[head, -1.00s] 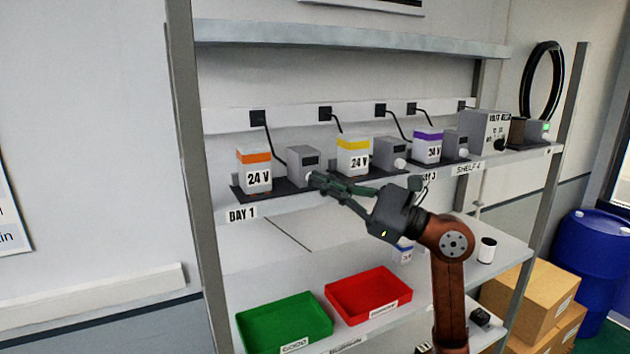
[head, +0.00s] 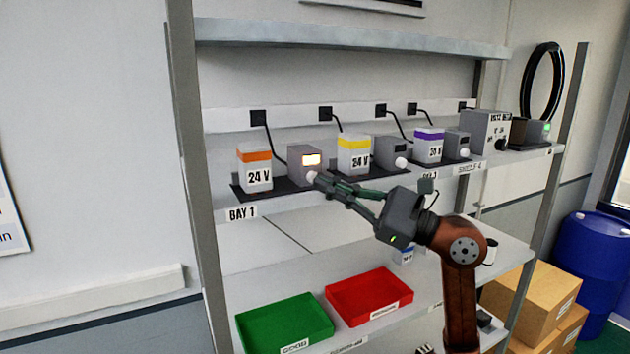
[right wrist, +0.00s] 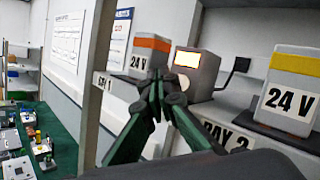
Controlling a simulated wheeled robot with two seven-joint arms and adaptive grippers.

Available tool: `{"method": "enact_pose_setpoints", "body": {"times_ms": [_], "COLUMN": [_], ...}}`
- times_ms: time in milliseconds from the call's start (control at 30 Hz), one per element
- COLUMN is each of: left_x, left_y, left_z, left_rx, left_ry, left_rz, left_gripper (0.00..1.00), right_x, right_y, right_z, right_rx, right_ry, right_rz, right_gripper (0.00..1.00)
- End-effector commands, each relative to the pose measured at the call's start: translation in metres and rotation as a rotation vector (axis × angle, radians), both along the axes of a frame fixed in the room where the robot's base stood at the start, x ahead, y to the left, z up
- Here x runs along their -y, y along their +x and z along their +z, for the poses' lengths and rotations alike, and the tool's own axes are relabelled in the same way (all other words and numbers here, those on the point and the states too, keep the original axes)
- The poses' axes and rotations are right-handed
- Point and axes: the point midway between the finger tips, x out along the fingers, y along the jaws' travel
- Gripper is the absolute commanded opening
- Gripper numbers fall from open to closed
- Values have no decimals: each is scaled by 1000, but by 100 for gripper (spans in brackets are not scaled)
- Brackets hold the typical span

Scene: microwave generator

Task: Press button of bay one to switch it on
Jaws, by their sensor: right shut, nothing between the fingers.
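Bay one's grey box (head: 303,164) stands on the shelf above the label BAY 1 (head: 242,213). Its display (head: 312,160) glows bright orange-white. Its white round button (head: 311,177) is on the lower right front. My right gripper (head: 319,180) is shut and empty, its fingertips at the button; I cannot tell whether they touch it. An orange-banded 24 V battery (head: 254,171) stands left of the box. My left gripper is not in view.
A yellow-banded battery (head: 353,155) and a grey box with a dark display (head: 391,153) stand to the right, with a purple-banded battery (head: 428,146) beyond. Green (head: 285,324) and red (head: 369,297) trays lie on the lower shelf. A rack post (head: 195,180) stands left.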

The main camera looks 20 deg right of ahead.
Motion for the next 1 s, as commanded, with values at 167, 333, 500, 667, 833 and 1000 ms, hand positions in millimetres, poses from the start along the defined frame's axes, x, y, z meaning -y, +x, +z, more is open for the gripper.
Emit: {"method": "enact_pose_setpoints", "body": {"times_ms": [167,333,500,667,833,1000], "left_x": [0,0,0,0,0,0], "left_y": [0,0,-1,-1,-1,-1], "left_z": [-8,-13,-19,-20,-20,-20], "left_rx": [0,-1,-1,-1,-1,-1], "left_ry": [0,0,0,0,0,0], "left_rz": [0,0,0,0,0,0], "left_gripper": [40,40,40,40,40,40], "right_x": [3,5,7,8,8,8], "right_y": [-17,-33,-48,-55,-56,-56], "right_z": [-2,-2,-2,-1,0,0], "right_rx": [2,2,2,1,0,1], "right_ry": [-3,-3,-2,-1,0,-1], "right_rz": [-3,-2,-1,-1,0,0], "right_gripper": [0,0,0,0,0,0]}}
